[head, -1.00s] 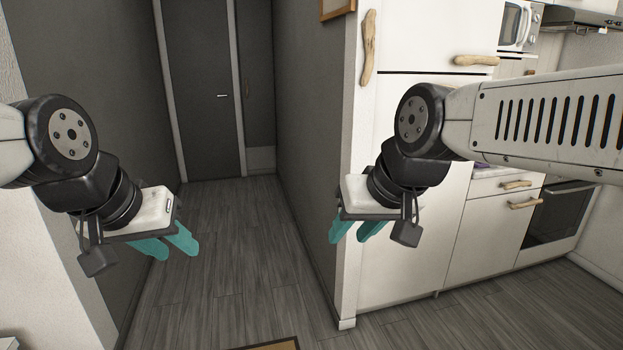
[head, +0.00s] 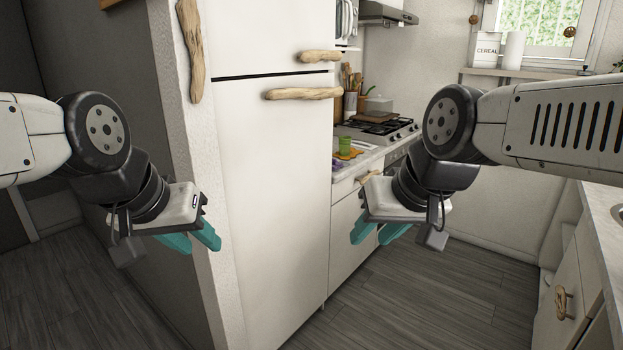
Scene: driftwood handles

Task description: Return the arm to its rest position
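My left gripper (head: 191,236) hangs at the left of the head view, its teal fingers in front of the wall edge beside the fridge. My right gripper (head: 378,233) hangs right of the middle, its teal fingers in front of the lower cabinet by the fridge. On each gripper the two teal fingers show a small gap, but the angle hides how far apart they stand. I see nothing held in either one. Both arms are bent and held up in front of me, at similar heights.
A white fridge (head: 272,185) with driftwood handles stands close ahead. A cabinet (head: 568,290) stands at right. Grey wood floor (head: 420,300) is clear between.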

